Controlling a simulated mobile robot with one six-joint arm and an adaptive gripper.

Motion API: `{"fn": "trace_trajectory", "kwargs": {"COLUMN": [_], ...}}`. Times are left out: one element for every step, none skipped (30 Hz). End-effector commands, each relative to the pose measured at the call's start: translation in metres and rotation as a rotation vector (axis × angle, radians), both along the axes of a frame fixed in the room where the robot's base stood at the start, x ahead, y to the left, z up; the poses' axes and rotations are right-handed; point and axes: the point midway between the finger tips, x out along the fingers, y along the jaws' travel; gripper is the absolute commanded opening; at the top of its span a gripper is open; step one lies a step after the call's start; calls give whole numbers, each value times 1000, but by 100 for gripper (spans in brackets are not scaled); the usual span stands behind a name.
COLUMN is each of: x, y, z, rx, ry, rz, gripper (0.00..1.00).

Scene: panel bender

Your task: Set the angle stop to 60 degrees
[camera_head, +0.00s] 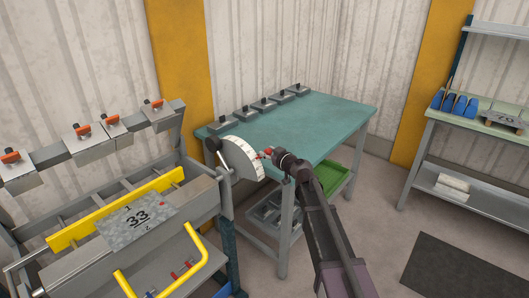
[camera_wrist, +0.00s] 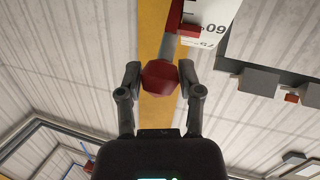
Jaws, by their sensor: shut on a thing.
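The angle stop has a white, curved scale plate (camera_head: 242,159) at the right end of the bender. In the wrist view the scale (camera_wrist: 210,15) shows 60 and 75 upside down. A red pointer (camera_wrist: 188,29) lies at the scale's edge beside the 60; its exact reading is hard to tell. A grey arm runs from the pointer to a red faceted knob (camera_wrist: 160,78). My gripper (camera_wrist: 160,75) is shut on this knob, one finger on each side. In the head view my gripper (camera_head: 274,154) reaches the scale from the right.
The bender carries a yellow bar (camera_head: 115,210), a sheet marked 33 (camera_head: 137,219) and a bent yellow handle (camera_head: 205,262). A teal table (camera_head: 325,115) with several grey blocks stands behind my arm. A shelf bench (camera_head: 470,135) is at right.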

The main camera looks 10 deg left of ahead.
Motion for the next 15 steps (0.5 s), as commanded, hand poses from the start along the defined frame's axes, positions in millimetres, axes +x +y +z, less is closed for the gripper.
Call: {"fn": "trace_trajectory", "kwargs": {"x": [0, 0, 0, 0, 0, 0, 0, 0, 0, 0, 0, 0, 0, 0, 0], "y": [-1, -1, -1, -1, -1, -1, -1, -1, -1, 0, 0, 0, 0, 0, 0], "z": [-1, -1, -1, -1, 0, 0, 0, 0, 0, 0, 0, 0, 0, 0, 0], "rx": [-2, -2, -2, -2, -2, -2, -2, -2, -2, -2, -2, -2, -1, -1, -1], "ry": [-1, -1, -1, -1, -1, -1, -1, -1, -1, -1, -1, -1, 0, 0, -1], "rz": [-2, -2, -2, -1, -1, -1, -1, -1, -1, -1, 0, 0, 0, 0, 0], "gripper": [0, 0, 0, 0, 0, 0, 0, 0, 0, 0, 0, 58, 67, 76, 81]}}
